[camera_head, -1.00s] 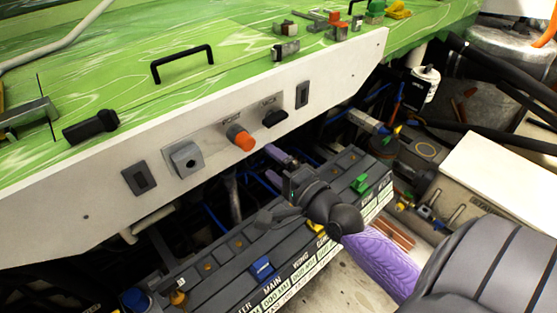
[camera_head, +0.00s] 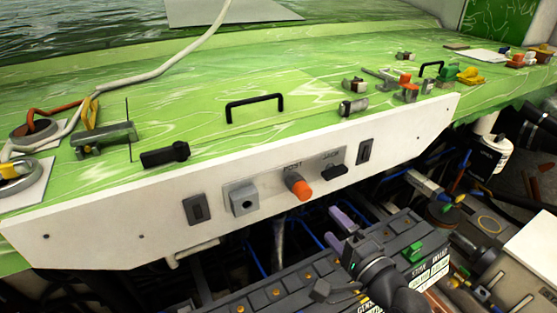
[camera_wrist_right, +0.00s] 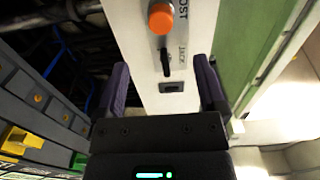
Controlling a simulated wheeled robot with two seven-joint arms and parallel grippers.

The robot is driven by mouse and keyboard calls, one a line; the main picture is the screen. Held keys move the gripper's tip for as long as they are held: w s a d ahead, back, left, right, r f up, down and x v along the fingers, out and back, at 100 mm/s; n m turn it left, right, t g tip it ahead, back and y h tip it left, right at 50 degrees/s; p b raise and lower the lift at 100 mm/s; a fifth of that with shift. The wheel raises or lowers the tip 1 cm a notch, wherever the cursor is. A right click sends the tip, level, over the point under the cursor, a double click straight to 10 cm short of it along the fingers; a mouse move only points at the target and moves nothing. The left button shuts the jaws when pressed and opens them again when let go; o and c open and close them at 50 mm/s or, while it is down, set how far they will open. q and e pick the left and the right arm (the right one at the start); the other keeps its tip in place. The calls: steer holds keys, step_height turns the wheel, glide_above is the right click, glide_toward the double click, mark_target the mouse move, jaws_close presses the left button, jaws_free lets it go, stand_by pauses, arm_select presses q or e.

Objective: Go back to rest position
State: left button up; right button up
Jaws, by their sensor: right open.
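My right gripper (camera_head: 340,229) is open and empty. In the head view it is low right of centre, in front of and below the white panel (camera_head: 110,222) with its controls. The orange knob (camera_head: 298,186), black switch (camera_head: 334,172) and grey socket box (camera_head: 242,197) sit on that panel, apart from the gripper. In the right wrist view two purple-lined fingers (camera_wrist_right: 163,82) stand wide apart. The panel, orange knob (camera_wrist_right: 160,17) and black switch (camera_wrist_right: 166,62) show beyond and between them. My left gripper is out of view.
The green hatch top (camera_head: 215,135) lies above the panel, carrying a black handle (camera_head: 254,106) and small fittings. A dark grey fuse block (camera_head: 280,285) lies close under my right gripper. Blue cables and pipes fill the gap behind it. A pale box (camera_head: 515,275) stands at right.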

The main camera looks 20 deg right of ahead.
steer(key=s+a+f+n+g+y, duration=0.2)
steer(key=s+a+f+n+g, duration=0.5)
steer(key=a+f+n+g, duration=0.4)
steer(key=s+n+g+h, duration=0.3)
steer(key=s+n+g, duration=0.1)
steer(key=s+n, duration=0.45)
step_height(320, 180, down, 20)
steer(key=s+d+g+b, duration=0.1)
steer(key=s+b, duration=0.1)
steer(key=b, duration=0.2)
arm_select(q)
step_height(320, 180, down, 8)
steer(key=b, duration=0.3)
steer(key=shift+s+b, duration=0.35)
steer(key=shift+b, duration=0.05)
arm_select(e)
steer(key=s+d+f+g, duration=0.1)
steer(key=s+d+f, duration=0.2)
steer(key=s+f, duration=1.1)
step_height(320, 180, down, 2)
steer(key=shift+s+f+h, duration=0.25)
steer(key=shift+h, duration=0.15)
